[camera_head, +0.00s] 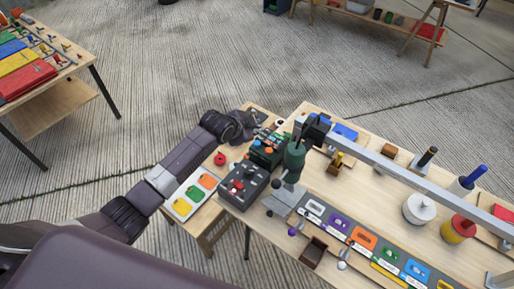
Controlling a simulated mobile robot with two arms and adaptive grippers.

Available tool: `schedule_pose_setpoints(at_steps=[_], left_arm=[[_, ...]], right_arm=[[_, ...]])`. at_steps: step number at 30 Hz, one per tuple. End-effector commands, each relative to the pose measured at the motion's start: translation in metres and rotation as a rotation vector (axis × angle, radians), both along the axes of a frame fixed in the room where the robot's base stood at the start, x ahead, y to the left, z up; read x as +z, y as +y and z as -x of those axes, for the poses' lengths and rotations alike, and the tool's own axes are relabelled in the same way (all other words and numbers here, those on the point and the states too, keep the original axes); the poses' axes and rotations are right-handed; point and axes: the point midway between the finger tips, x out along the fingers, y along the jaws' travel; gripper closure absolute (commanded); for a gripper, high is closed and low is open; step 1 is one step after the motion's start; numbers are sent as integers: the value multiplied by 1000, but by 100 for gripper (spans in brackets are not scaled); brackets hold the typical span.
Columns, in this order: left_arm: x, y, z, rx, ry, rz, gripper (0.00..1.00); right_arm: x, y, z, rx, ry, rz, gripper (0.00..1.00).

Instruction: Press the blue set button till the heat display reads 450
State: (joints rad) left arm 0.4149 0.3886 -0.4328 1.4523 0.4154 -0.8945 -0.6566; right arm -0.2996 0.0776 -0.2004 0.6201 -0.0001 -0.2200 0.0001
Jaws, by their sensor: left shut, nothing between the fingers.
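My left arm reaches in from the lower left, and my left gripper (262,123) is shut and empty at the far left corner of the workbench. Close in front of it is a small dark green unit (264,154) with orange parts on top. Nearer stands a dark grey box (243,186) with red knobs on its top. The blue set button and the digits of the heat display cannot be made out at this size. I cannot tell whether the gripper touches anything. My right gripper is out of view.
A green cylinder (294,155) stands right of the dark box, under a long grey beam (405,178) crossing the workbench (375,207). A strip of coloured cards (364,238) runs along the front. A low side table holds a white tray (182,207). Another table (68,62) stands at upper left.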

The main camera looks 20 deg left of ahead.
Motion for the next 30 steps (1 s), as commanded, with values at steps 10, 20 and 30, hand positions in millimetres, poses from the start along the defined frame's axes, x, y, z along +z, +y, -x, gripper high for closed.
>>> schedule_pose_setpoints(at_steps=[10, 20, 30], left_arm=[[-40, 0, 0, 0, 0, 0, 100], [-41, 0, 0, 1, 0, 1, 100], [-41, 0, 0, 0, 0, 0, 100]], right_arm=[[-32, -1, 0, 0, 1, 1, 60], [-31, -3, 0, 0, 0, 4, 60], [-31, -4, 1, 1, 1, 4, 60]])
